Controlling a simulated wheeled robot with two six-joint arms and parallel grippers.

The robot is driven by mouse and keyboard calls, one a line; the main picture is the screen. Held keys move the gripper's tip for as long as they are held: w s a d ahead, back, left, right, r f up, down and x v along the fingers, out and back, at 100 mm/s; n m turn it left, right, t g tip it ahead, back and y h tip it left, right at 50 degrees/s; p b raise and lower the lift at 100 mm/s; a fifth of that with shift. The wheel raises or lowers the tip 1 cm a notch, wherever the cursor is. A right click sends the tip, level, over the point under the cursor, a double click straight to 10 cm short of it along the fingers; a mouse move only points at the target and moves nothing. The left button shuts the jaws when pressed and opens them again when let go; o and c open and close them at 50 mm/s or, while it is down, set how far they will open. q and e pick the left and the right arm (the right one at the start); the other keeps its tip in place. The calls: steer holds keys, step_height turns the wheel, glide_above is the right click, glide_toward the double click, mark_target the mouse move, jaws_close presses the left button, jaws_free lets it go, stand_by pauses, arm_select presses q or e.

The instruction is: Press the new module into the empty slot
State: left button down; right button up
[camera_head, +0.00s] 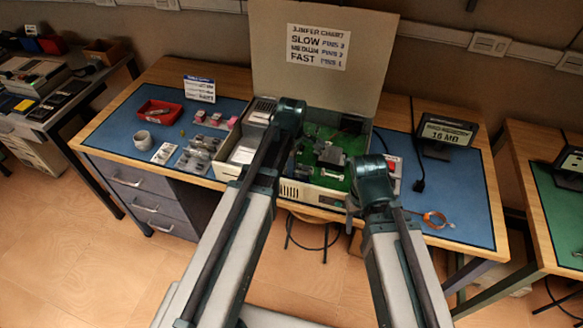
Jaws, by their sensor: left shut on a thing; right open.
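An open computer case (290,190) stands on the middle workbench with its lid (323,80) raised behind it. A green board (330,178) with grey and dark parts lies inside. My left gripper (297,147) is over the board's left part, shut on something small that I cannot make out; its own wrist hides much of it. My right gripper (352,207) is open at the case's front right edge, largely hidden by its wrist. The new module and the empty slot cannot be told apart at this size.
On the right mat stand a display reading 16 MB (447,132) and an orange coiled strap (435,220). The right mat's middle is mostly clear.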

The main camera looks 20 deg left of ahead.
arm_select(q)
steer(key=shift+f+b, duration=0.9)
steer(key=shift+f, duration=0.05)
stand_by(0.7)
stand_by(0.4)
steer(key=c, duration=0.9)
jaws_free()
steer(key=o, duration=0.3)
steer(key=shift+r+p, duration=0.7)
steer(key=shift+r+p, duration=3)
